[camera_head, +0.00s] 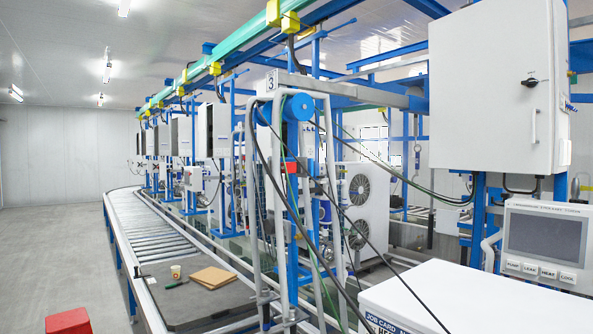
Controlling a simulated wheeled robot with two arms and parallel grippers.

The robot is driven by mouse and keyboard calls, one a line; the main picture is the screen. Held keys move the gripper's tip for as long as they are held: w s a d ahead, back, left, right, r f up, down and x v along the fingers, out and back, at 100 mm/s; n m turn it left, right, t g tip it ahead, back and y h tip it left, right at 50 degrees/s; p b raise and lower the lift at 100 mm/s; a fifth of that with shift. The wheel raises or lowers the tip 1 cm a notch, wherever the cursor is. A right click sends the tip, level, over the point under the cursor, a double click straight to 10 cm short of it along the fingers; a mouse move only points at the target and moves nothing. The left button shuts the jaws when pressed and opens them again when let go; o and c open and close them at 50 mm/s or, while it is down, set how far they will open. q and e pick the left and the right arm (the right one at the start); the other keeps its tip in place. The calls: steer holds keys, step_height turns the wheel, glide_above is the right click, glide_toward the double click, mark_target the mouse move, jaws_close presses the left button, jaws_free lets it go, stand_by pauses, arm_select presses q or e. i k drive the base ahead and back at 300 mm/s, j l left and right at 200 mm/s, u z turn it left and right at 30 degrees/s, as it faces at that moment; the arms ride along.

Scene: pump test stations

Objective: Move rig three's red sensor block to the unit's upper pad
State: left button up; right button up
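A small red block (291,168) sits among the hoses and pipes of the rig marked with a "3" sign (270,81), just below a blue round reel or drum (298,107). What holds the block is too small to tell. A white unit with round fan grilles (372,205) stands behind the pipes, partly hidden by hoses. I cannot pick out an upper pad on it. Neither of my grippers is in view.
A roller conveyor (155,226) curves away on the left; a dark mat (190,300) on it bears a brown board (208,277) and a small cup. A red box (68,322) is on the floor. Hoses hang in front; a white cabinet (490,85) and screen panel (545,240) stand right.

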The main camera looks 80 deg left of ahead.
mark_target(294, 166)
steer(key=u, duration=2.6)
steer(key=i+j+z, duration=0.35)
steer(key=j, duration=0.3)
steer(key=i+j+z, duration=0.15)
steer(key=j, duration=0.15)
steer(key=i+j+z, duration=0.2)
steer(key=j, duration=0.2)
steer(key=j+z, duration=0.15)
steer(key=j, duration=0.2)
steer(key=i+j+z, duration=0.2)
steer(key=j, duration=0.2)
